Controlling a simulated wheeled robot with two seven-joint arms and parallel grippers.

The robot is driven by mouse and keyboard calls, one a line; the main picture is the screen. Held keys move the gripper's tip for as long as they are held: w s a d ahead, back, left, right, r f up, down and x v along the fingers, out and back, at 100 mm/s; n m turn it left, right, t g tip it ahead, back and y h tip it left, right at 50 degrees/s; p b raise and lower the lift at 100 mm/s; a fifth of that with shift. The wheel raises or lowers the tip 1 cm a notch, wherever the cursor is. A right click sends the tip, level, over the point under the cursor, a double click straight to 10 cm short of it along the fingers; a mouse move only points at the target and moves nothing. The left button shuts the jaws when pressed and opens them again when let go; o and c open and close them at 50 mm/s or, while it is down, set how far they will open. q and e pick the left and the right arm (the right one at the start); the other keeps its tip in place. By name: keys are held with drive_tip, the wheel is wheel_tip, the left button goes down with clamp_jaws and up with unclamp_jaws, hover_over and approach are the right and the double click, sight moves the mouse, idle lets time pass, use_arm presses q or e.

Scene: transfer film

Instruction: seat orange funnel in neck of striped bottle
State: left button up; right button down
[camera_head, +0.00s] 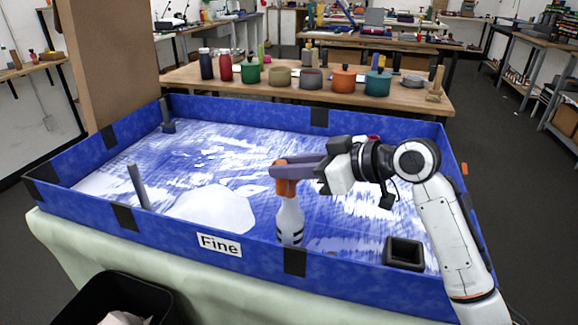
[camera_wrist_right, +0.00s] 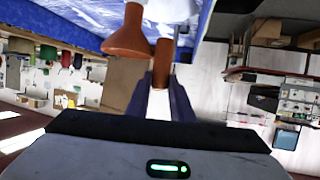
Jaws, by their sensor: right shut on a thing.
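The striped bottle (camera_head: 290,222), white with dark bands, stands upright inside the blue-walled tray near its front wall. My right gripper (camera_head: 282,168) reaches in from the right and is shut on the orange funnel (camera_head: 288,187), directly above the bottle. In the right wrist view the funnel (camera_wrist_right: 128,36) shows its flared cone, and an orange grip piece (camera_wrist_right: 162,66) lies between the fingers. The funnel's lower end meets the bottle's top in the head view. I cannot tell whether its stem is inside the neck. My left gripper is out of view.
The blue tray wall (camera_head: 345,271) runs close in front of the bottle. A dark square holder (camera_head: 404,252) lies to the right, a white mound (camera_head: 215,208) to the left. A dark post (camera_head: 138,187) stands farther left. Bottles and pots line the table (camera_head: 200,77) behind.

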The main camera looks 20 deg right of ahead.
sight(287, 185)
drive_tip(key=shift+f, duration=0.3)
drive_tip(key=shift+f+b, duration=1.1)
drive_tip(key=shift+f, duration=0.8)
drive_tip(key=c, duration=1.6)
unclamp_jaws()
drive_tip(key=shift+o, duration=0.6)
